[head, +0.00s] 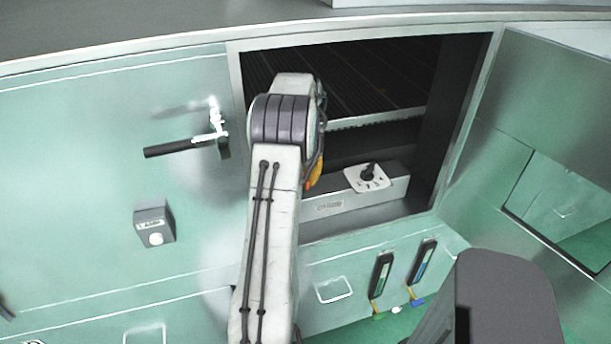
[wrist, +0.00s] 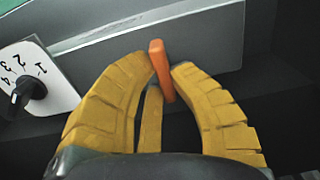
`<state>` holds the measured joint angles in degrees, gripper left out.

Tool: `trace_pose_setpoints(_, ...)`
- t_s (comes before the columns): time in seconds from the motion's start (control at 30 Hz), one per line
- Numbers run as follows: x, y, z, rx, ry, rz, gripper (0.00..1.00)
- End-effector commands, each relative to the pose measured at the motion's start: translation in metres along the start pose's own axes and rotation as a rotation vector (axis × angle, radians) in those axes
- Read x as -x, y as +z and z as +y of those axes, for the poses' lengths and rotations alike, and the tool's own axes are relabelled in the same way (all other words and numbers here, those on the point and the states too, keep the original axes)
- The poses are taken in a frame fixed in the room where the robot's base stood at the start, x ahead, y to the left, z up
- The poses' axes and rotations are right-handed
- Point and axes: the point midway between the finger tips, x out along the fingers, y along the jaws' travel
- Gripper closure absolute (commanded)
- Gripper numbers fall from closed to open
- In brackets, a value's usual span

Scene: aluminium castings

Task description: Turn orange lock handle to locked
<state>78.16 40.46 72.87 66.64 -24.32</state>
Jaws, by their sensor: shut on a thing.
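The orange lock handle (wrist: 157,62) shows in the wrist view, between the tips of my gripper's yellow fingers (wrist: 163,72). My gripper is shut on it, and the fingers touch the handle from both sides. The handle stands close to a grey metal face and looks slightly tilted. In the head view my arm hides the handle, and only a bit of a yellow-orange finger (head: 314,173) shows beside the arm.
A black rotary knob (wrist: 30,90) on a white numbered plate (wrist: 52,72) sits left of my gripper; the plate (head: 378,181) also shows in the head view, inside the open cabinet. A black lever handle (head: 180,147) and grey button box (head: 154,225) are on the left panel. An open door (head: 550,130) is at right.

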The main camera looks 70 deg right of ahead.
Motion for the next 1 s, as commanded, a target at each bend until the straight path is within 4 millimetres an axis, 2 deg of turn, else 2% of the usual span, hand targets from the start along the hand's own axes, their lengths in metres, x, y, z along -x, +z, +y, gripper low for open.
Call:
trace_pose_setpoints(0.37, 0.0006, 0.001, 0.0004, -0.167, -0.001, -0.002, 1.0)
trace_pose_setpoints(1.0, -0.0003, 0.0043, 0.0012, -0.768, 0.0, -0.002, 1.0)
